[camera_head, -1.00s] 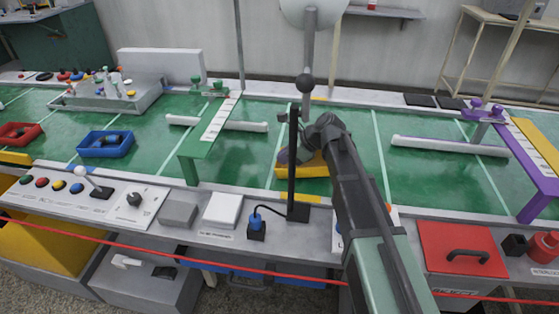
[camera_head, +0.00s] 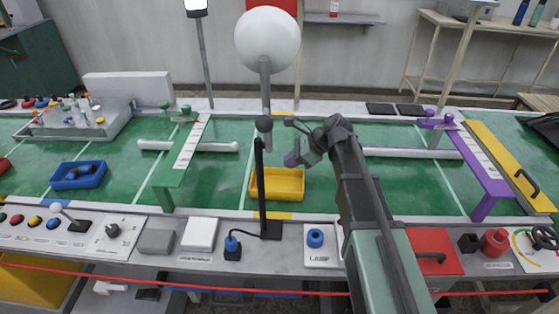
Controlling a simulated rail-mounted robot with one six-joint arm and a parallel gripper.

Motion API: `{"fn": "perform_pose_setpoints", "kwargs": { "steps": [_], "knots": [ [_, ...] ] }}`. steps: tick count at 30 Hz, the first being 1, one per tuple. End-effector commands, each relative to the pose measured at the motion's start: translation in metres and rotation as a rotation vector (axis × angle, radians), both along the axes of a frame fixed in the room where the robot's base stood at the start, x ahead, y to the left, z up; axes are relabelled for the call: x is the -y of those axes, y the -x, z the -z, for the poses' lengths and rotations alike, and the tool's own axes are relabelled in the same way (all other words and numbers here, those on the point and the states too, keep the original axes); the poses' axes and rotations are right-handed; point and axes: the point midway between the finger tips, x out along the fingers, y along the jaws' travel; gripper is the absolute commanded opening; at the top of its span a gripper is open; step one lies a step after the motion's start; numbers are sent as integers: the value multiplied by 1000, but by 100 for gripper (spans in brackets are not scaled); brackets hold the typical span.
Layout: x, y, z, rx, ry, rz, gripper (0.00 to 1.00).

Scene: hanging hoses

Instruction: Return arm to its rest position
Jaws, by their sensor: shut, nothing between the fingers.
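My gripper (camera_head: 292,159) is at the end of my dark arm, which reaches in from the bottom right of centre over the green table (camera_head: 340,190). It is small in this view and looks shut, with nothing seen in it. It is above and just right of the yellow tray (camera_head: 277,187), apart from the purple stand (camera_head: 484,172) on the right. The tray looks empty.
A black post (camera_head: 262,190) with a ball top stands left of my arm. A blue tray (camera_head: 78,175) is at far left. A red box (camera_head: 433,252) sits at the front right.

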Motion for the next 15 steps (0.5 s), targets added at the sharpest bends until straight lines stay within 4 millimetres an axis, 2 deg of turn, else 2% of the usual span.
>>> {"fn": "perform_pose_setpoints", "kwargs": {
  "steps": [8,11,14,15],
  "knots": [
    [2,3,-2,10,9,-11,0],
    [10,29,-11,111,96,-134,0],
    [30,78,-24,297,277,-425,0],
    [41,101,-31,372,359,-582,0]
  ]
}}
